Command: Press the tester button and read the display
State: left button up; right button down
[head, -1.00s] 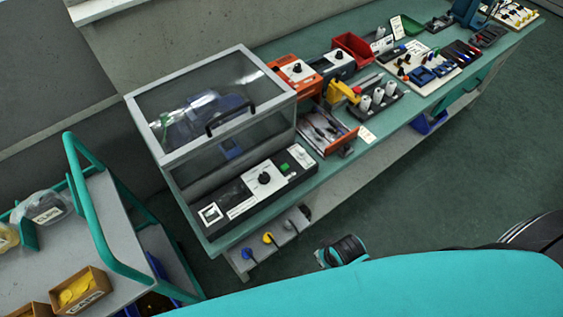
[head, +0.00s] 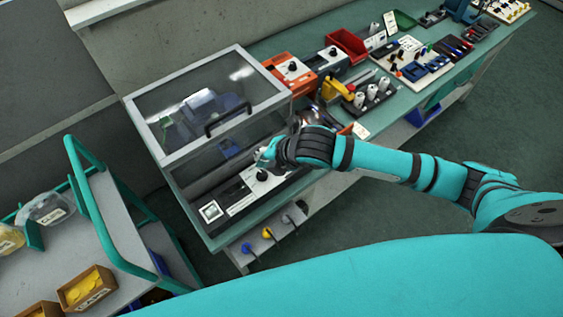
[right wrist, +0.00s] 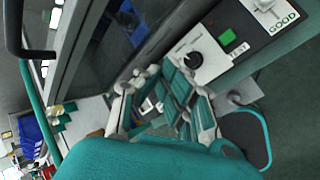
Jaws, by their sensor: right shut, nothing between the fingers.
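The tester is a dark panel with a white control plate (head: 243,202) at the front of the bench, below a clear-lidded case. Its small square display (head: 211,211) is at the left end; any reading is too small to make out. A black knob (head: 262,175) sits on the panel. My right gripper (head: 265,157) is shut and empty over the panel's right part, hiding the button in the head view. The right wrist view shows the green button (right wrist: 226,37) beside the knob, above a TEST label. The fingers appear apart from the button. My left gripper is out of view.
The case (head: 205,110) with a black handle stands behind the panel. Orange (head: 290,72) and dark boxes, a red bin (head: 347,46) and a yellow tool (head: 335,90) are further right. A trolley (head: 110,235) stands at left. Hooks hang under the bench front.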

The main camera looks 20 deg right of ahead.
jog(key=w+d+n+h, duration=0.1)
jog(key=w+d+n, duration=0.3)
jog(key=d, duration=0.3)
jog(key=shift+w+r+n, duration=0.15)
jog(key=shift+w+n, duration=0.25)
jog(key=shift+w, duration=0.2)
notch_tip(320, 180, down, 7)
jog(key=b, duration=0.8)
jog(key=shift+f+b, duration=0.3)
jog(key=shift+f, duration=0.6)
jog(key=shift+f, duration=0.15)
jog(key=shift+f, duration=0.25)
